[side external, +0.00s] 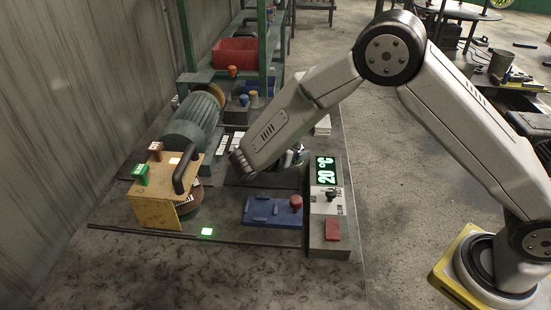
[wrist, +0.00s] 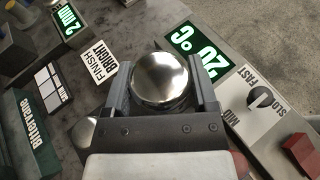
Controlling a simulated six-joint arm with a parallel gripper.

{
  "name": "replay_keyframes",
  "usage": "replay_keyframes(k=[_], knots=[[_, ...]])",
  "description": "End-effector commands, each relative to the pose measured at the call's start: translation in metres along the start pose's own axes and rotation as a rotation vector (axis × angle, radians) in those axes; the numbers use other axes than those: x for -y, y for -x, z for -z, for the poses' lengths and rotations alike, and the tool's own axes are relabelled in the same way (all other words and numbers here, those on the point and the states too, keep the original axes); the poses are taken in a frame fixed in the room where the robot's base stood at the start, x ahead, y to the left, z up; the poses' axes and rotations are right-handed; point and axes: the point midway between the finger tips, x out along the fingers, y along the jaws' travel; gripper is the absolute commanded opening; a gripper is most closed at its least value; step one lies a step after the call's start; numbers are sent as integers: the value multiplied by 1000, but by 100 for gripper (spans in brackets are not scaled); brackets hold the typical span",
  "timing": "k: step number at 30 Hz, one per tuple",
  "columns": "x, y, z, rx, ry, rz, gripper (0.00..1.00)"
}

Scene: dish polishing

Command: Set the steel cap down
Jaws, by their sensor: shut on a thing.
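The steel cap (wrist: 163,82) is a shiny round dome in the wrist view. It sits between the two fingers of my gripper (wrist: 162,88), which is shut on it. In the side external view my gripper (side external: 290,158) is mostly behind my forearm, low over the bench beside the 20 °C display. The cap cannot be made out clearly there. Whether the cap touches the surface below it cannot be told.
A control box (side external: 330,225) with a 20 °C display, a dial and a red button stands right of my gripper. A blue fixture (side external: 272,212) with a red knob lies in front. A green motor (side external: 192,122) and a yellow box (side external: 155,207) stand left.

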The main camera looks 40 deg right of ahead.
Motion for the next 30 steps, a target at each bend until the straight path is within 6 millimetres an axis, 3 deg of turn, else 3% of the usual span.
replay_keyframes(k=[15,30], knots=[[-42,-24,42,1,0,-1,1],[-51,-30,52,1,0,0,1]])
